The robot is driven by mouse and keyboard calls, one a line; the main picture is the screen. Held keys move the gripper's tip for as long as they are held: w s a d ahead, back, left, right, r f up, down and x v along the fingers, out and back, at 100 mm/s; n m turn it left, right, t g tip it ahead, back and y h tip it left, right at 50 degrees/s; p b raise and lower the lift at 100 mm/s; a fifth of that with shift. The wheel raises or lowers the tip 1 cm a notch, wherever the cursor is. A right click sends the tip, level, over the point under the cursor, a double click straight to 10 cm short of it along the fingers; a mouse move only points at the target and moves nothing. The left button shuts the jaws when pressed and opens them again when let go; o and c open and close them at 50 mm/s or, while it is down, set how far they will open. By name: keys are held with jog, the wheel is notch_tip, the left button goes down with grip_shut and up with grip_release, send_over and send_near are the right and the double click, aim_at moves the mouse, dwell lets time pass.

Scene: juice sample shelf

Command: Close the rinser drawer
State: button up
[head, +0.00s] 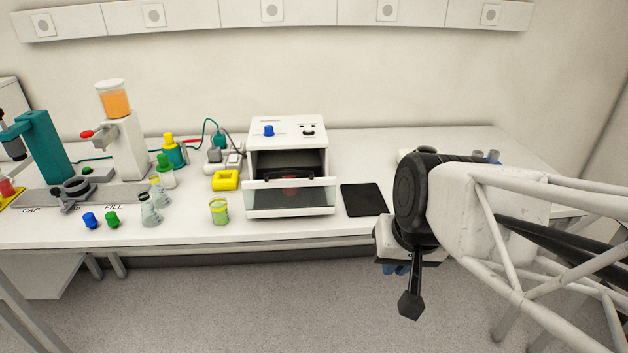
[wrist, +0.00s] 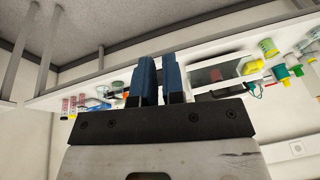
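The rinser (head: 288,133) is a white box on the bench with a blue knob on top and a dark opening in front. Its drawer (head: 290,184) stands out toward the front edge, with a white front and a dark glassy panel below. A dark handle-like bar and something red show in the opening. The rinser also shows upside down in the wrist view (wrist: 222,72). My gripper (head: 396,269) hangs to the right of the drawer, off the bench's front edge and apart from it. Its blue fingers in the wrist view (wrist: 160,72) show a narrow gap with nothing held.
A black mat (head: 364,200) lies right of the rinser. Flasks, caps and the filling machine (head: 128,148) are farther left. Floor lies open before the bench.

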jog(key=w+a+m+t, duration=0.1)
jog(key=w+a+m, duration=0.1)
jog(key=w, duration=0.2)
jog(key=w+a+f+m+t+y, duration=0.1)
jog(key=w+a+m, duration=0.1)
jog(key=w, duration=0.2)
jog(key=w+a+f+m+t+y, duration=0.1)
jog(key=w+a+m, duration=0.1)
jog(key=w, duration=0.3)
jog(key=shift+a+m+t, duration=0.1)
jog(key=shift+m+t, duration=0.2)
grip_shut()
jog(key=w+f+m+t+h, duration=0.2)
jog(key=w+f+m, duration=0.3)
jog(key=w+m, duration=0.5)
jog(key=shift+w+f+h, duration=0.2)
jog(key=shift+w+h, duration=0.05)
jog(key=shift+h, duration=0.25)
jog(key=shift+w+f, duration=0.1)
send_near(327, 201)
jog(key=shift+x, duration=3.35)
jog(key=shift+f, duration=0.15)
jog(key=w, duration=1.6)
jog(key=shift+w, duration=0.15)
